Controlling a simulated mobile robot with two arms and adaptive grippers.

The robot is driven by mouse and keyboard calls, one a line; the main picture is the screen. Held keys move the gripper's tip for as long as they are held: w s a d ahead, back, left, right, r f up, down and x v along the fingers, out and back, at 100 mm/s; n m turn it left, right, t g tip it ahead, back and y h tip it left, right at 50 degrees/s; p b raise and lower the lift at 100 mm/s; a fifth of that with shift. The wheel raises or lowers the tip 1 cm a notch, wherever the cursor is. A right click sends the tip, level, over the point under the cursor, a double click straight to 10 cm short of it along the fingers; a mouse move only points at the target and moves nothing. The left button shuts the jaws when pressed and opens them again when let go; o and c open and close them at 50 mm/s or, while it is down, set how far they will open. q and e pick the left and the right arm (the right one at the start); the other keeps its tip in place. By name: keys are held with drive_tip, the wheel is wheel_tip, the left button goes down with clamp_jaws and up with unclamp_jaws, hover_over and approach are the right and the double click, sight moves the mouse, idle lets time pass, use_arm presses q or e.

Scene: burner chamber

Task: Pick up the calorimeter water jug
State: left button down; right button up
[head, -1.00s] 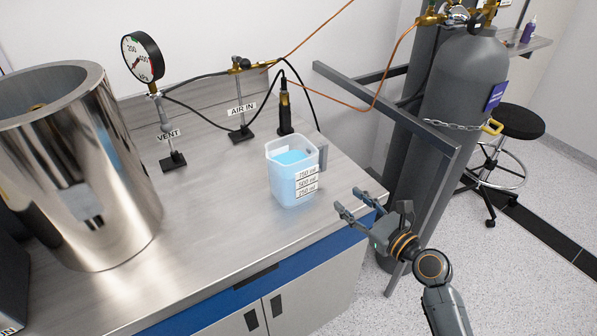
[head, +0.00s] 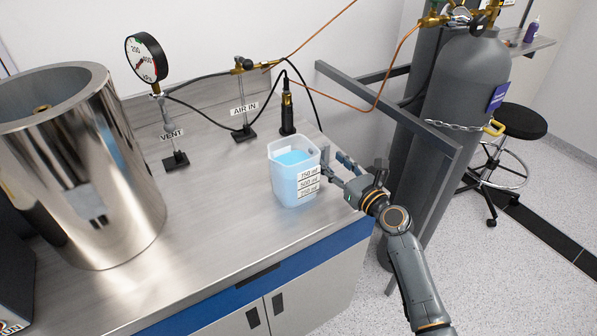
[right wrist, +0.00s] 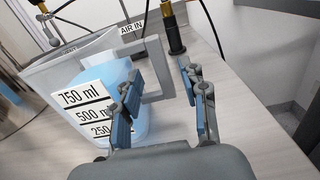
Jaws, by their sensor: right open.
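The calorimeter water jug (head: 286,188) is a clear square jug of blue water with volume labels. It stands upright on the metal bench near its front right corner. In the right wrist view the jug (right wrist: 66,72) fills the left side, and its grey handle (right wrist: 168,80) faces me. My right gripper (head: 335,165) is open just right of the jug, at the handle side. In the right wrist view the handle shows ahead and partly between the open fingers (right wrist: 160,95); the left finger hides part of it. Contact cannot be told. My left gripper is not in view.
A polished metal cylinder (head: 85,180) stands on the bench at left. A gauge on the VENT stand (head: 172,140), the AIR IN stand (head: 242,112) and a black-handled tool (head: 287,115) are behind the jug. A grey frame (head: 400,115) and gas cylinder (head: 462,100) stand right of the bench.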

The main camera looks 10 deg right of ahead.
drive_tip(key=x, duration=0.3)
drive_tip(key=shift+d+f, duration=0.1)
drive_tip(key=shift+s, duration=0.15)
drive_tip(key=shift+c, duration=1.1)
clamp_jaws()
drive_tip(key=shift+r, duration=0.35)
